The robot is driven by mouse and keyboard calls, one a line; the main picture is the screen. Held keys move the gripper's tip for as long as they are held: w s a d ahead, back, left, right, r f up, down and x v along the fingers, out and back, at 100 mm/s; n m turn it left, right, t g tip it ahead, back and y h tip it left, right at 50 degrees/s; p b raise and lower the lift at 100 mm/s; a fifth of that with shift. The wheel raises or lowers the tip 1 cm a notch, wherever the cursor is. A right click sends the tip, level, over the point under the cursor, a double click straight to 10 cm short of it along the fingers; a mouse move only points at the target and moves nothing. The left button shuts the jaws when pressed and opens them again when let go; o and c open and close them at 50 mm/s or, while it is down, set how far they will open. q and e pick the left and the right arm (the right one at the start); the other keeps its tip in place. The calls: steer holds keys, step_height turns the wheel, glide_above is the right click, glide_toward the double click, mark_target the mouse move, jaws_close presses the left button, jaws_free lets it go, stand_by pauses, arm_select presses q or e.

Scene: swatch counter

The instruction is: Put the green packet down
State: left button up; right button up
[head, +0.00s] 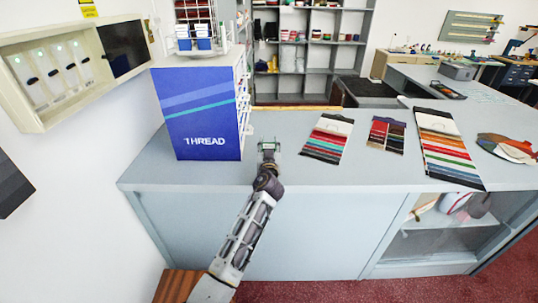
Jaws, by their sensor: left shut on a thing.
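My left gripper (268,148) reaches over the front part of the grey counter (290,178), just right of the blue thread display. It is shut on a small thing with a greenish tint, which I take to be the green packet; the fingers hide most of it. I cannot tell whether the packet touches the counter top. My right gripper is not in view.
The blue THREAD box (208,125) stands close on the left of the gripper. Several swatch cards lie to the right, the nearest a striped card (327,138). Bare counter lies between the gripper and that card.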

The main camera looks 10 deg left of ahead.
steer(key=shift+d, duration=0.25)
arm_select(q)
steer(key=shift+f, duration=1.9)
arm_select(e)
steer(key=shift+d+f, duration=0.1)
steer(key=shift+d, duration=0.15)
arm_select(q)
steer(key=shift+f+b, duration=0.15)
steer(key=shift+b, duration=0.15)
steer(key=o, duration=0.8)
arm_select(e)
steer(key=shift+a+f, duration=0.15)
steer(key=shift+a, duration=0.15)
arm_select(q)
steer(key=shift+r, duration=0.2)
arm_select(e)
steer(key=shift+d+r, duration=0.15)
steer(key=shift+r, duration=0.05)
